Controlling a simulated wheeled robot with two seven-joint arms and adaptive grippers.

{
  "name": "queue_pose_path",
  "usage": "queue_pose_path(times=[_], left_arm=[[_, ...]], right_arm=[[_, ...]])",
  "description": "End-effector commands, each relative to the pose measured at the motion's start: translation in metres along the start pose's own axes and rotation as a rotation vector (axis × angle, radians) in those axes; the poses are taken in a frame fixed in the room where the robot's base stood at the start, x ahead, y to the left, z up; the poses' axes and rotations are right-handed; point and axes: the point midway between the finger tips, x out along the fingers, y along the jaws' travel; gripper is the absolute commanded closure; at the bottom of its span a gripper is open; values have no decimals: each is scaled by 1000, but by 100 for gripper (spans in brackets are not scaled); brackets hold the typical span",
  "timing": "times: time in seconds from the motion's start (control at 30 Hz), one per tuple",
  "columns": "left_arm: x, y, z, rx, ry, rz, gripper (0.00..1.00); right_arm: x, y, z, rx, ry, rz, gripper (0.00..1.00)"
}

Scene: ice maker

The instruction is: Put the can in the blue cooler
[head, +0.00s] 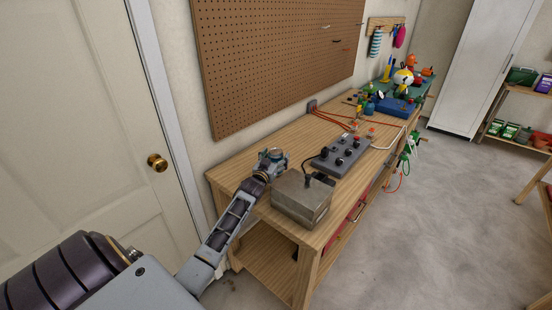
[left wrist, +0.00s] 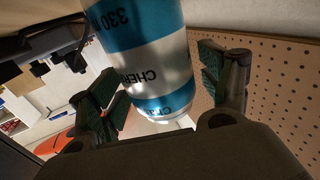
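The can (left wrist: 152,75) has blue and white bands with dark lettering and fills the upper middle of the left wrist view. My left gripper (left wrist: 165,88) is open, with one green-padded finger on each side of the can. Narrow gaps seem to show between the pads and the can. In the head view my left gripper (head: 274,158) is at the near end of the workbench, small, and the can cannot be clearly told from it. No blue cooler can be made out for certain. My right gripper is not in view.
A grey metal box (head: 302,198) stands on the wooden workbench (head: 240,170) close to my left gripper. Behind it lie a dark control panel (head: 341,157) and orange cables. A blue object (head: 396,106) and colourful items stand at the far end. A pegboard (head: 275,60) covers the wall.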

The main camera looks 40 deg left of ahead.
Motion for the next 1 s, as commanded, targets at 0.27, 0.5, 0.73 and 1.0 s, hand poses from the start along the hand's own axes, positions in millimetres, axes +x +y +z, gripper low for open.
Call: queue_pose_path(times=[0.27,0.5,0.73,1.0], left_arm=[[0,0,0,0,0,0,21],[-5,0,-3,0,-1,0,21],[-21,0,-2,0,-1,0,21],[-44,0,-2,-1,-1,1,21]], right_arm=[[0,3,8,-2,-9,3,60],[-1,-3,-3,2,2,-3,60],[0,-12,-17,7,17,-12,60],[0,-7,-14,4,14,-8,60]])
